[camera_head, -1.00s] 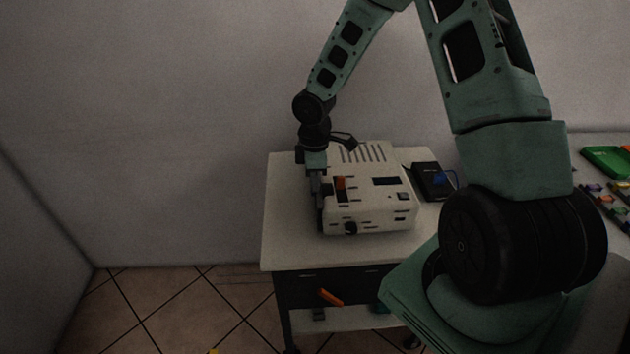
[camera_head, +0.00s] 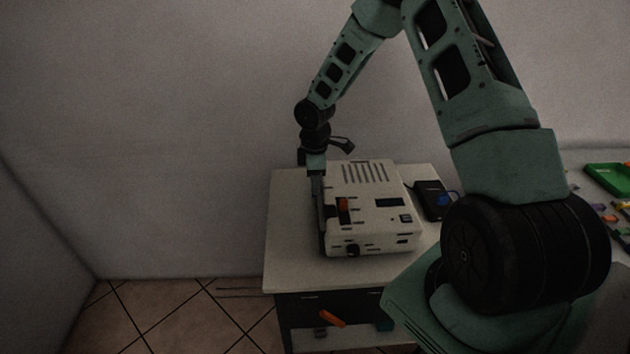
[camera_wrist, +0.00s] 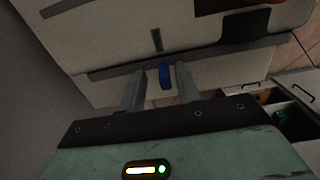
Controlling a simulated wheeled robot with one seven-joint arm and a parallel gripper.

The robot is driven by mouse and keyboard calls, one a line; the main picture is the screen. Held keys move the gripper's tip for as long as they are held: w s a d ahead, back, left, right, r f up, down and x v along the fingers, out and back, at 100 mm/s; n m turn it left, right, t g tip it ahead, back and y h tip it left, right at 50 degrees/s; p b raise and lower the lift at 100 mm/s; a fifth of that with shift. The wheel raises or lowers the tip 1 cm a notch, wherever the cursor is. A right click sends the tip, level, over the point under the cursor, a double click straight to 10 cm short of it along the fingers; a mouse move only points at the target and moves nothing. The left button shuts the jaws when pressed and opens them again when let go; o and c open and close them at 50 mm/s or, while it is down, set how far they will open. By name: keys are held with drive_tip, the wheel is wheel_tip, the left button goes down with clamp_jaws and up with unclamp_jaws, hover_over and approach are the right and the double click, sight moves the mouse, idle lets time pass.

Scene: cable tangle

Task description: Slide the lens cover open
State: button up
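A white box-shaped device (camera_head: 372,222) with top vents stands on a small white table. My gripper (camera_head: 320,232) points down along the device's left side; its fingertips are hard to make out there. In the wrist view, my gripper (camera_wrist: 160,78) is open, with its two grey fingers on either side of a small blue tab (camera_wrist: 166,76). The tab sits by a dark slot in a pale surface, with a visible gap to each finger. I cannot tell for sure that this tab belongs to the lens cover. No lens is clearly seen.
A red switch (camera_head: 343,204) and a black knob (camera_head: 352,250) are on the device. A black box (camera_head: 433,200) with a cable stands to its right. A green tray (camera_head: 607,178) lies far right. The table's left strip (camera_head: 291,230) is clear.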

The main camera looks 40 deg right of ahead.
wheel_tip(320, 180, up, 17)
drive_tip(key=b, duration=0.1)
drive_tip(key=shift+r, duration=0.2)
idle(0.3)
idle(0.4)
drive_tip(key=s+a+r, duration=0.1)
drive_tip(key=s+a, duration=0.4)
drive_tip(key=a, duration=0.4)
drive_tip(key=s+a+r, duration=0.1)
drive_tip(key=s+a, duration=0.4)
drive_tip(key=a, duration=0.5)
drive_tip(key=s+a+m, duration=0.1)
drive_tip(key=s+a, duration=0.3)
drive_tip(key=s, duration=0.6)
drive_tip(key=s+a+m, duration=0.2)
drive_tip(key=s+a, duration=0.3)
drive_tip(key=s, duration=0.5)
drive_tip(key=shift+s+a+f+m+y, duration=0.15)
drive_tip(key=shift+a+f+m+y, duration=0.05)
drive_tip(key=shift+a+m+y, duration=0.1)
